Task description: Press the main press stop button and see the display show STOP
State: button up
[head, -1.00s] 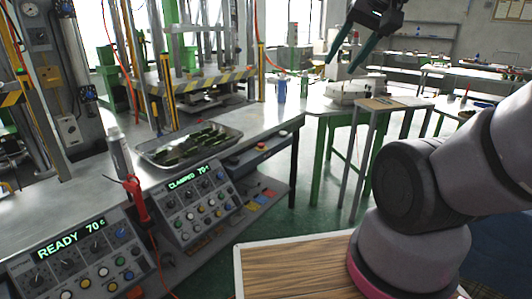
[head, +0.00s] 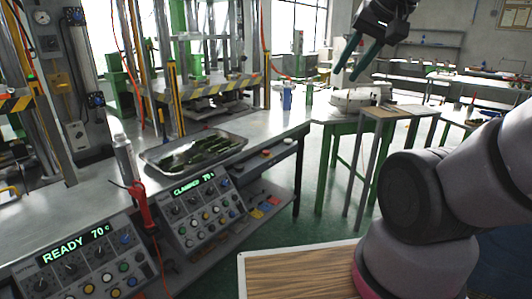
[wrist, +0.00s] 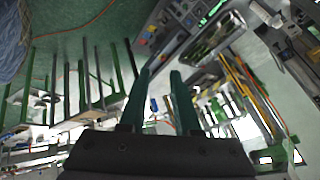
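A control panel (head: 50,264) at the lower left of the head view has a green display (head: 75,244) reading READY 70 c, with knobs and several coloured buttons below. A second panel (head: 205,228) to its right has a display (head: 192,184) reading CLAMPED 70 c, also above knobs and buttons. Button labels are too small to read, so I cannot tell which is the stop button. My gripper (head: 357,62) is raised at the top right, far from both panels. Its two green fingers are apart and empty; they also show in the wrist view (wrist: 161,85).
A metal tray (head: 165,160) with dark green pieces rests on the bench behind the panels. A red-handled tool (head: 141,207) with a cable stands between the panels. A wooden-topped table (head: 295,272) lies in front of my arm. Presses with striped guards stand behind.

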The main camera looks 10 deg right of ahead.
grip_shut()
dwell(1.4)
